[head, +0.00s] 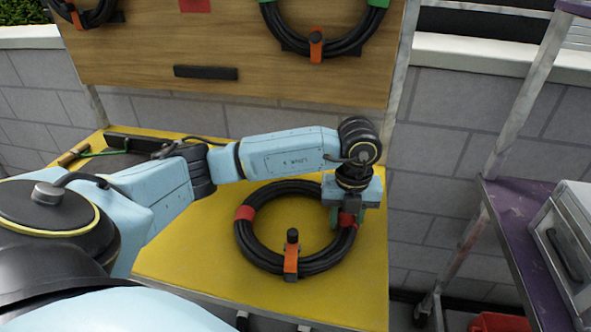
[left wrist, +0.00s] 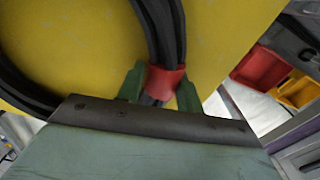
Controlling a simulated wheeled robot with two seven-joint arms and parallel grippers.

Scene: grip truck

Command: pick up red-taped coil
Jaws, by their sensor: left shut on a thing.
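The red-taped coil (head: 268,264) is a black cable ring with red tape bands, lying on the yellow tabletop (head: 190,262). One red band (head: 244,213) shows on its left side, and an orange clip with a black knob (head: 291,260) stands at its front. My left gripper (head: 346,218) comes down over the coil's right side and is shut on it at a red band. In the left wrist view, the green fingers of the left gripper (left wrist: 161,90) sit on both sides of the red tape (left wrist: 165,82). My right gripper is not in view.
A wooden board (head: 150,45) stands behind the table, with a green-taped coil (head: 328,45) hanging on it and a black bar (head: 206,72) below. A purple shelf (head: 510,215) with a grey case (head: 568,245) is at the right. The front left tabletop is clear.

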